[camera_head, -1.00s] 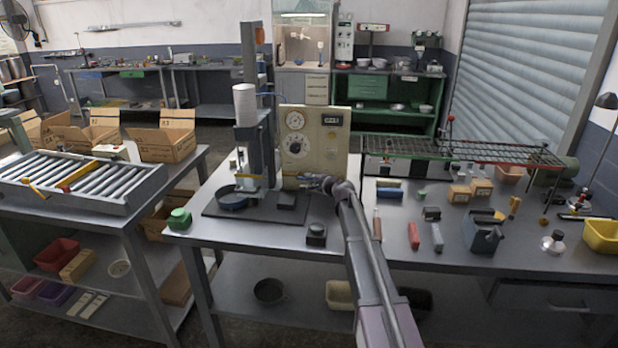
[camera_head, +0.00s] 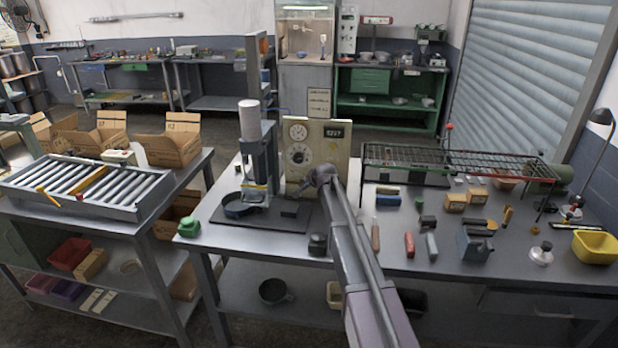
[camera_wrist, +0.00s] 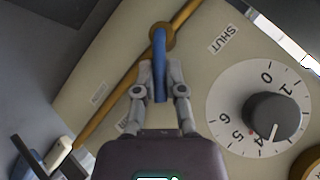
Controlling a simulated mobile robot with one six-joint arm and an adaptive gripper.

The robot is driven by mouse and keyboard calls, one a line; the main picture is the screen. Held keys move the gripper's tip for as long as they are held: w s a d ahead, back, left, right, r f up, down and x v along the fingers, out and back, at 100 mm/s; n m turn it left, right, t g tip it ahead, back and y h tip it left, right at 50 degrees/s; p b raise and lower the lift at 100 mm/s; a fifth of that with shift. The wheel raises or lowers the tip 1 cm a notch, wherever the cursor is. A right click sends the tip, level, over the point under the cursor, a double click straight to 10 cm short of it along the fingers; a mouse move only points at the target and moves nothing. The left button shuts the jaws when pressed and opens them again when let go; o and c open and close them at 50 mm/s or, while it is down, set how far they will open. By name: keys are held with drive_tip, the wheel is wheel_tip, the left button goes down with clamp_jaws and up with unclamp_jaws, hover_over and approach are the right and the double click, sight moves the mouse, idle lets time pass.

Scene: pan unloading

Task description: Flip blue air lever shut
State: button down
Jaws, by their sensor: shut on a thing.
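In the wrist view a blue lever (camera_wrist: 159,52) stands on a brass-coloured pipe fitting (camera_wrist: 180,25) against a cream panel (camera_wrist: 215,75). A "SHUT" label (camera_wrist: 224,38) is beside it on the panel. My gripper (camera_wrist: 160,72) has one finger on each side of the lever and is closed on it. The panel also shows in the head view (camera_head: 335,140), with gauges and a small display. There my arm and gripper (camera_head: 318,178) reach its lower front and hide the lever.
A dial with a dark knob (camera_wrist: 272,116) is close to the right of my gripper. A press (camera_head: 257,160) with a dark pan (camera_head: 240,207) stands left of the panel. A wire rack (camera_head: 420,158) and several small tools are on the bench to the right.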

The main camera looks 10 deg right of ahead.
sight(300, 177)
drive_tip(key=n+h+p, duration=0.1)
drive_tip(key=a+r+n+g+h+p, duration=0.1)
drive_tip(key=h, duration=0.1)
drive_tip(key=shift+w+a+g+p, duration=0.3)
drive_tip(key=shift+w+a+r+n+g+h, duration=0.1)
drive_tip(key=shift+a+n+g+h, duration=0.3)
drive_tip(key=shift+h, duration=0.5)
drive_tip(key=shift+w+a+n+g+h, duration=0.1)
drive_tip(key=shift+a+n+g+h, duration=0.15)
drive_tip(key=shift+n+h, duration=0.45)
drive_tip(key=shift+a, duration=0.1)
drive_tip(key=c, duration=0.7)
unclamp_jaws()
drive_tip(key=shift+s, duration=0.1)
